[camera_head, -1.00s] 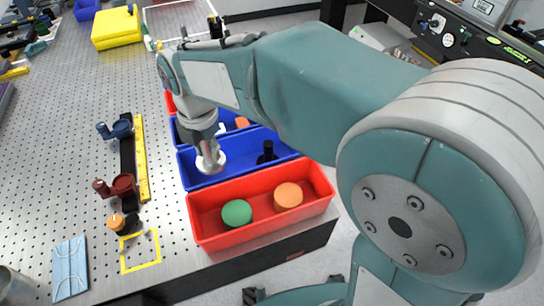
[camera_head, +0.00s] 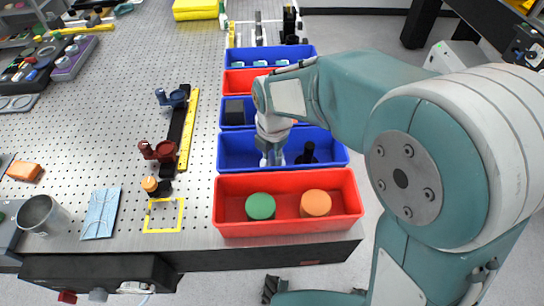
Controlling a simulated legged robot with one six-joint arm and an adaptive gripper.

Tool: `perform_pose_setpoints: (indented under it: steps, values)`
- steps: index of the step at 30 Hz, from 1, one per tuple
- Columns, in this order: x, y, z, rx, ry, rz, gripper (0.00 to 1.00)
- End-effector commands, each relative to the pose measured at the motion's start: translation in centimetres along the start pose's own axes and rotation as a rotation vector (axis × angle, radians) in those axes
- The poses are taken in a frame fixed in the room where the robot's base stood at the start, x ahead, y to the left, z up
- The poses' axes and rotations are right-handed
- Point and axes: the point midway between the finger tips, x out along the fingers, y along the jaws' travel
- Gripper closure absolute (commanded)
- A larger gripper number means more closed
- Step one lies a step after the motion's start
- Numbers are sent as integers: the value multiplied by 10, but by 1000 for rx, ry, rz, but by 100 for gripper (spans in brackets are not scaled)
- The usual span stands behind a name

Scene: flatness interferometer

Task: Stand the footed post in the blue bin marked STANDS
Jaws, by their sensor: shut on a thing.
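My gripper (camera_head: 271,148) points down into a blue bin (camera_head: 233,160), the one just behind the front red bin. It is shut on a pale, shiny piece that I take for the footed post (camera_head: 270,161). The post is mostly hidden by the fingers, and I cannot tell whether its foot touches the bin floor. A black post-like piece (camera_head: 308,154) stands in the right part of the same bin. No STANDS mark can be read on the bin.
The front red bin (camera_head: 236,225) holds a green and an orange round piece. More blue and red bins stand behind. Red and blue clamps stand by a yellow ruler (camera_head: 188,130) at left. A yellow square outline (camera_head: 164,230) lies on the perforated table; much of its left is clear.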

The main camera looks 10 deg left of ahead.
Motion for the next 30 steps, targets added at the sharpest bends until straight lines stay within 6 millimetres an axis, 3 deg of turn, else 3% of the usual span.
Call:
perform_pose_setpoints:
  steps: [2,9,10,12,24,30]
  values:
    - [9,2,-1,-1,-1,-2,100]
    - [9,2,-2,-2,-1,-1,100]
    - [10,2,-2,-2,-1,-1,57]
    - [9,1,-1,-2,-1,-1,31]
    - [7,2,-1,-2,-2,0,31]
    - [-21,2,-1,-2,-4,3,31]
